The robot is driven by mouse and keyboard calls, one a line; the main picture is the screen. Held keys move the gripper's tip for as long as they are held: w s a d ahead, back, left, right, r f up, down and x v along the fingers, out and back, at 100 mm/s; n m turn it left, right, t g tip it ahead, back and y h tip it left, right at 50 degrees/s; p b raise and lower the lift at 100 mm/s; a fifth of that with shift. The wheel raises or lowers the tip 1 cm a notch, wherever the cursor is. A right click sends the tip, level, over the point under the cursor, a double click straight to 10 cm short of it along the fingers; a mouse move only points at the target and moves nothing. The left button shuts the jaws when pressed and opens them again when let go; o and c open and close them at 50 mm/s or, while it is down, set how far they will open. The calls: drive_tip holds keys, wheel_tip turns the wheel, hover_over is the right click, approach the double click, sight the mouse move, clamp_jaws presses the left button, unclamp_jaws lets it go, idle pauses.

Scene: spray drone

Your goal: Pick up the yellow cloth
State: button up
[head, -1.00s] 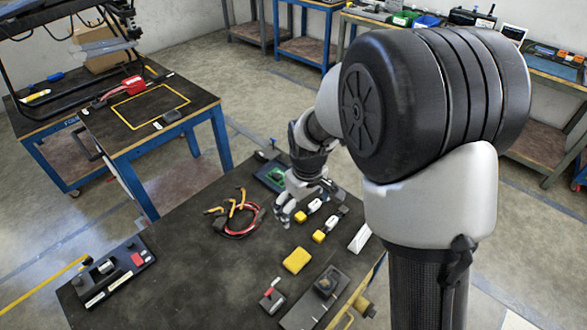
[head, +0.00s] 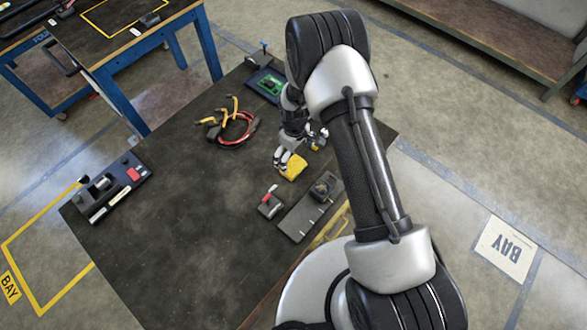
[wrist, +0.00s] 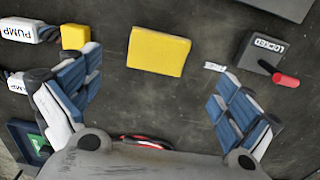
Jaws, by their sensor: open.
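The yellow cloth (head: 295,169) lies flat on the dark tabletop as a small folded block, partly hidden by my gripper in the head view. The wrist view shows it whole (wrist: 158,51), ahead of the fingers and between their lines. My gripper (head: 283,160) points down close beside the cloth. In the wrist view my gripper (wrist: 154,78) has its two fingers spread wide, with nothing between them. I see no contact with the cloth.
A box marked LOCKED (wrist: 262,52) with a red lever lies right of the cloth in the wrist view. Pump-labelled parts (wrist: 28,30) lie left. A black tray (head: 296,226), red cable (head: 236,138) and green board (head: 268,84) are nearby.

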sight(294, 167)
wheel_tip(294, 167, down, 8)
drive_tip(key=b, duration=0.2)
drive_tip(key=shift+w+f+b, duration=0.1)
drive_tip(key=shift+f+b, duration=0.05)
drive_tip(key=shift+b, duration=0.2)
drive_tip(key=shift+c, duration=0.5)
drive_tip(key=c, duration=0.8)
wheel_tip(294, 167, up, 20)
drive_tip(key=p, duration=0.5)
